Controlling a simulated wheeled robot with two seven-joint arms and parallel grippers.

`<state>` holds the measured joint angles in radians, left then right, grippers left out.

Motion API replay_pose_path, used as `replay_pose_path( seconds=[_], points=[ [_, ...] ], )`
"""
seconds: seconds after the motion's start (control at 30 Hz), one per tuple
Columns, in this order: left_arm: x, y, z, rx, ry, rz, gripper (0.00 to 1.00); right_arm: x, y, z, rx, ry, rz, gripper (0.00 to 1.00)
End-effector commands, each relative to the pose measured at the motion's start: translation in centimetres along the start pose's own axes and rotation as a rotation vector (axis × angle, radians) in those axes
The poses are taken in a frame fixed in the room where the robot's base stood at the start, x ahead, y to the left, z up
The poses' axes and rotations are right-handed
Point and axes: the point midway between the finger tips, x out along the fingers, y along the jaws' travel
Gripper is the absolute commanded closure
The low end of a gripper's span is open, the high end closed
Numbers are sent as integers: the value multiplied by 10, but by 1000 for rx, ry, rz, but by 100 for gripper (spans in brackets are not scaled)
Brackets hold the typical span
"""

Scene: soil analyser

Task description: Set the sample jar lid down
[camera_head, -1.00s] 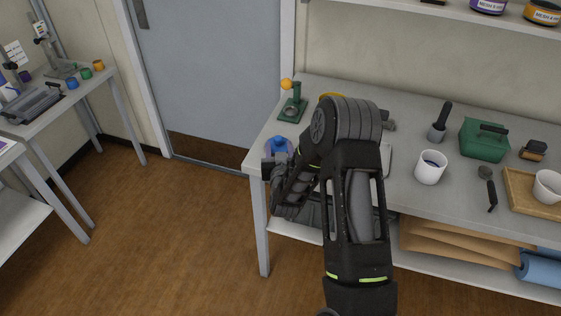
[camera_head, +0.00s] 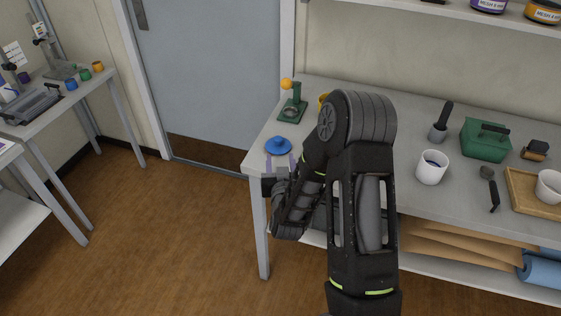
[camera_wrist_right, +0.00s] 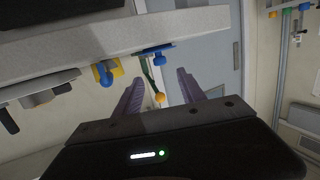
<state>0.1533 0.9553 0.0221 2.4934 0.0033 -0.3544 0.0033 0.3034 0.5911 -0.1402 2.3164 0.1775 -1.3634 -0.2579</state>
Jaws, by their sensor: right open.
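The blue sample jar lid (camera_head: 278,146), a disc with a raised middle, lies on the grey bench top near its left front corner. In the right wrist view, which is turned over, the lid (camera_wrist_right: 157,54) shows near the bench edge, beyond the fingers. My right gripper (camera_head: 281,162) is open and empty at the front edge of the bench, its purple fingers pointing towards the lid with a small gap. The open fingers also show in the right wrist view (camera_wrist_right: 160,80). My left gripper is not in view.
A green stand with an orange ball (camera_head: 293,108) stands behind the lid. A white cup (camera_head: 431,168), a green box (camera_head: 484,141) and a wooden tray (camera_head: 520,201) are to the right. My right arm hides part of the bench, including most of a yellow object (camera_head: 323,101).

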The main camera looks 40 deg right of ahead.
Motion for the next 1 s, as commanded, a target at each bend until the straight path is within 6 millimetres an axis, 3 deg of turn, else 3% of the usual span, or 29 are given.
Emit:
replay_pose_path(
  seconds=[0.27, 0.37, 0.47, 0.57, 0.67, 0.7, 0.8, 0.9, 1.0],
  points=[
    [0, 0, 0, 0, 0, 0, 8, 0, 0, 1, 0, -2, -1, 53],
    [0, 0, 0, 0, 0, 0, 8, -3, -7, 10, 4, -31, -19, 53],
    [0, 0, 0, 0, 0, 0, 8, -11, -27, 37, 14, -115, -70, 53],
    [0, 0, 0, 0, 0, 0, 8, -35, -59, 87, 26, -275, -158, 53],
    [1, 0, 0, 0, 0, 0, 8, -80, -100, 148, 37, -491, -270, 46],
    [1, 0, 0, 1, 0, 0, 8, -104, -114, 173, 37, -589, -315, 53],
    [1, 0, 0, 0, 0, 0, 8, -176, -143, 231, 23, -845, -420, 53],
    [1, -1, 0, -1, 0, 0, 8, -254, -156, 273, -8, -1093, -503, 53],
    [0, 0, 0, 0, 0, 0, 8, -320, -156, 297, -46, -1290, -558, 53]
  ],
)
